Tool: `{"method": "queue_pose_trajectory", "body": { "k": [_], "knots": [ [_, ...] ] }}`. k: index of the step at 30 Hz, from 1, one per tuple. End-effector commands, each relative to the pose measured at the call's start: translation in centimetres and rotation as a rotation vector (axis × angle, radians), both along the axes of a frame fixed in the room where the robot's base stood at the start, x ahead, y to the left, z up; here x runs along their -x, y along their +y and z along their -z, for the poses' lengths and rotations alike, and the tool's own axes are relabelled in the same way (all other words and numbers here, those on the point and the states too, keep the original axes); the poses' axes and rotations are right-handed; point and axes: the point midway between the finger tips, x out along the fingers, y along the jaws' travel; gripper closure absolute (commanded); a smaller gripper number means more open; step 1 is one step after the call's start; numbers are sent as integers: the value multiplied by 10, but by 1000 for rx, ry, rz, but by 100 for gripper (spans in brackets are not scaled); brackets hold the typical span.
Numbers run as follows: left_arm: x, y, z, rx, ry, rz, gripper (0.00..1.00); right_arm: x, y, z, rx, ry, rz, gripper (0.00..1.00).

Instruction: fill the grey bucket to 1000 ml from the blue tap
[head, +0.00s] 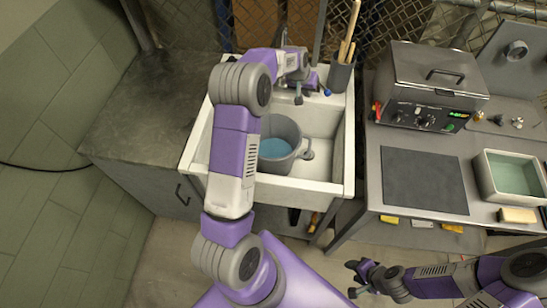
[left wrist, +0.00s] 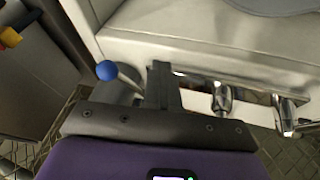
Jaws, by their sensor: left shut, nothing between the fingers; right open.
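The grey bucket (head: 285,128) stands upright in the white sink (head: 322,172). Bluish water (head: 274,148) covers its bottom; I cannot read the level. A blue ball knob (head: 327,92) on a thin lever is at the back of the sink. It also shows in the left wrist view (left wrist: 106,70), beside my shut, empty left fingers (left wrist: 163,85). Whether they touch the lever is unclear. My left arm partly covers the bucket and sink, and its gripper (head: 311,88) is above the back rim. My right gripper (head: 355,278) is open and empty, low at the front right.
A cup of sticks (head: 341,75) stands at the sink's back right corner. The right table holds a metal heated box (head: 430,85), a dark mat (head: 424,181) and a green-lined tray (head: 511,176). The left counter (head: 150,110) is clear. A wire fence runs behind.

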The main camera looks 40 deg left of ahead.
Motion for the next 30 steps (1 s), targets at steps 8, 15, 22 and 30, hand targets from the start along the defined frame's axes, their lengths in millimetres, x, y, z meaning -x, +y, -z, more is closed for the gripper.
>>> {"method": "queue_pose_trajectory", "body": {
  "k": [8, 15, 22, 30],
  "knots": [
    [4, 8, 0, 0, 0, 1, 100, 0, 0, 1, 0, 0, 0, 54],
    [5, 14, 0, 0, 0, -3, 100, 0, 0, 2, 0, 0, 0, 54],
    [8, 30, 0, 1, 0, -2, 100, 0, 0, 2, 0, 0, 0, 54],
    [8, 31, 0, 0, 0, 0, 100, 0, 0, 2, 0, 0, 0, 54]
  ]
}}
